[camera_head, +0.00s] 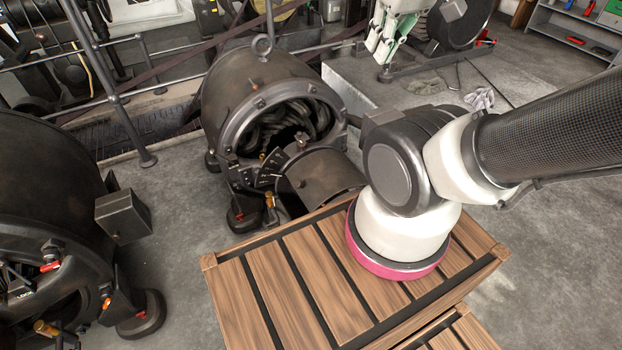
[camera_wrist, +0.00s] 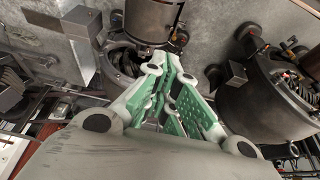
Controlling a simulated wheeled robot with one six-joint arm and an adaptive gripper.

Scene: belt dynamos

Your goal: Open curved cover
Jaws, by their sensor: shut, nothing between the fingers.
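A dark dynamo (camera_head: 262,88) stands in the middle of the head view, its round front frame open on coiled windings. A smooth, curved brown metal housing (camera_head: 318,184) projects from its front; I cannot tell whether this is the curved cover or whether it is open. My white and green gripper (camera_head: 382,62) hangs at the top of the head view, apart from that dynamo. In the wrist view my gripper (camera_wrist: 172,66) is shut and empty. A curved metal cylinder (camera_wrist: 153,20) shows beyond its fingertips, with no clear contact.
Another dynamo (camera_head: 50,210) with red-handled fittings stands at the left. A slatted wooden crate (camera_head: 290,285) is in front, close to the middle dynamo. Metal railings (camera_head: 108,85) run behind. Open concrete floor (camera_head: 560,240) lies at the right, and a tool shelf (camera_head: 575,30) stands at the far right.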

